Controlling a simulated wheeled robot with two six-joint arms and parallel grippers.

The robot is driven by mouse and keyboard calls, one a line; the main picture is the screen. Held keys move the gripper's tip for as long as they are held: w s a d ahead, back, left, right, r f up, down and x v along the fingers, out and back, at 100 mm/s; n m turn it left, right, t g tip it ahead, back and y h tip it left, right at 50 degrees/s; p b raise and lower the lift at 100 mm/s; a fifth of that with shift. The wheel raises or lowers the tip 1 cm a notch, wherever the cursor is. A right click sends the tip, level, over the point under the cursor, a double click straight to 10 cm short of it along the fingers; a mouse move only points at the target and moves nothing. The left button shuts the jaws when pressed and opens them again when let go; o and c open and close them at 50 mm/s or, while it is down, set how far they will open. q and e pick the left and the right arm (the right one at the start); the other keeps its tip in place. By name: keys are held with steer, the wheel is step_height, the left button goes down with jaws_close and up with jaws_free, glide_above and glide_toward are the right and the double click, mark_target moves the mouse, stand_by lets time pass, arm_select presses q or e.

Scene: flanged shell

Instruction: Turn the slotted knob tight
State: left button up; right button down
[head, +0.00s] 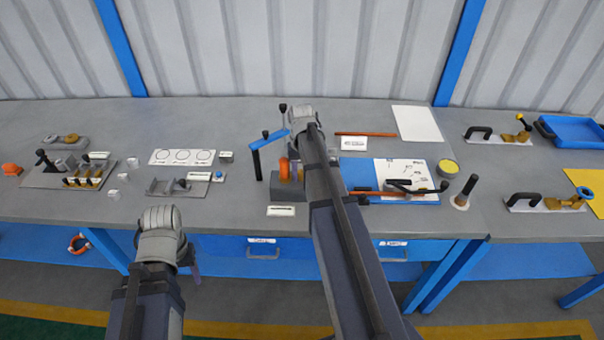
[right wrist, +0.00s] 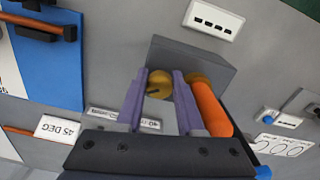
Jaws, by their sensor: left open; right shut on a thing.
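The slotted knob (right wrist: 158,85) is a round brass piece with a dark slot. It sits at the front of a grey block (right wrist: 218,69), between the purple fingers of my right gripper (right wrist: 160,78), which is shut on it. A second brass round (right wrist: 199,80) shows beside the right finger, behind an orange cylinder (right wrist: 211,110).
A blue board (head: 408,199) with paper and tools lies to the right. A grey fixture (head: 176,188) and a card with circles (head: 182,157) lie to the left.

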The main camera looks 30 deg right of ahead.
steer(key=shift+m, duration=0.6)
steer(key=c, duration=0.5)
jaws_free()
steer(key=shift+a, duration=0.1)
